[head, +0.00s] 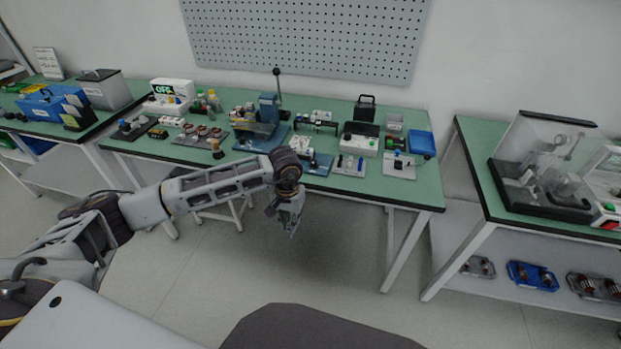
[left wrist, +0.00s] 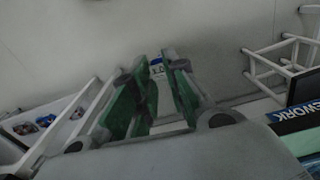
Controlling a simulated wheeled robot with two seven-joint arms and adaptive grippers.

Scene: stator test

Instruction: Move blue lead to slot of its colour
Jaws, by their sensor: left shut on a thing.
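My left gripper (head: 290,222) hangs in front of the green-topped middle table, below its front edge and over the floor. In the left wrist view its two green-lined fingers (left wrist: 163,95) are shut on a small white and blue thing (left wrist: 157,66), mostly hidden between them. I cannot tell whether this is the blue lead. A white block (head: 350,165) with small dark and blue pins lies near the front edge of the middle table. Individual slots and their colours are too small to make out. My right gripper is not in view.
The middle table (head: 415,193) carries a lever press (head: 268,108), a white boxed instrument (head: 360,140), a blue bin (head: 421,142) and several small parts. A clear-covered machine (head: 548,160) stands on the right table. Floor between the tables is free.

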